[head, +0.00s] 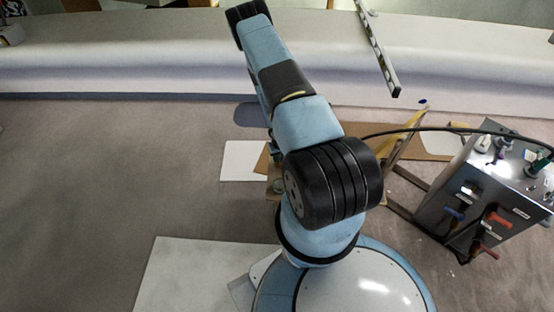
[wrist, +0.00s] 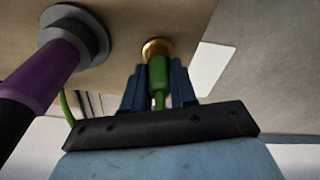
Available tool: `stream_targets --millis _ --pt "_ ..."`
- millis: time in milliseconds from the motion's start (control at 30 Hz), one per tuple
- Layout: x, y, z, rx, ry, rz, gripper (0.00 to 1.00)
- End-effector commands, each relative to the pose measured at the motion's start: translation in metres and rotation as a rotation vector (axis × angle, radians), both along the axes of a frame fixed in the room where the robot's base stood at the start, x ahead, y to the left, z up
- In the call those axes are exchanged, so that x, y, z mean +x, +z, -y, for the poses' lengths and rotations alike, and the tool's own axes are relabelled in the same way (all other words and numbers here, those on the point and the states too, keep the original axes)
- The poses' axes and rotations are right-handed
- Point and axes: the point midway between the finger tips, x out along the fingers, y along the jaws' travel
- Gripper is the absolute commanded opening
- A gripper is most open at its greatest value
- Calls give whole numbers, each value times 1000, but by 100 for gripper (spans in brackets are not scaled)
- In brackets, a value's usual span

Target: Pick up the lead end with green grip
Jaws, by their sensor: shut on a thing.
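The lead end with the green grip (wrist: 158,70) shows in the middle of the wrist view. My gripper (wrist: 159,78) is shut on it, with one dark blue finger on each side. A round brass-coloured ring (wrist: 157,48) sits at the far end of the green grip, against a beige surface; I cannot tell whether it belongs to the lead or to that surface. A thin green cable (wrist: 67,106) shows at the left. In the head view my arm reaches up and away, and my gripper and the green grip cannot be made out.
A thick purple-and-black handle with a grey collar (wrist: 72,35) is close at the left in the wrist view. In the head view a metal box (head: 470,195) with coloured plugs and a black cable stands at the right. A long pale hull-like ledge (head: 150,65) crosses the back. Floor at left is clear.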

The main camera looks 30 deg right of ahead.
Motion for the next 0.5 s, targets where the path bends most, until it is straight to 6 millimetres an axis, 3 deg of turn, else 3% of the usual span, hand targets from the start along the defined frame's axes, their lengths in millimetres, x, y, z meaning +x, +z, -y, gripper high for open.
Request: stream_targets --millis 167,333,500 --pt "0 10 1 0 -2 1 0" --pt "0 35 1 -1 -2 4 0" --pt "-30 70 13 -1 -5 2 0"
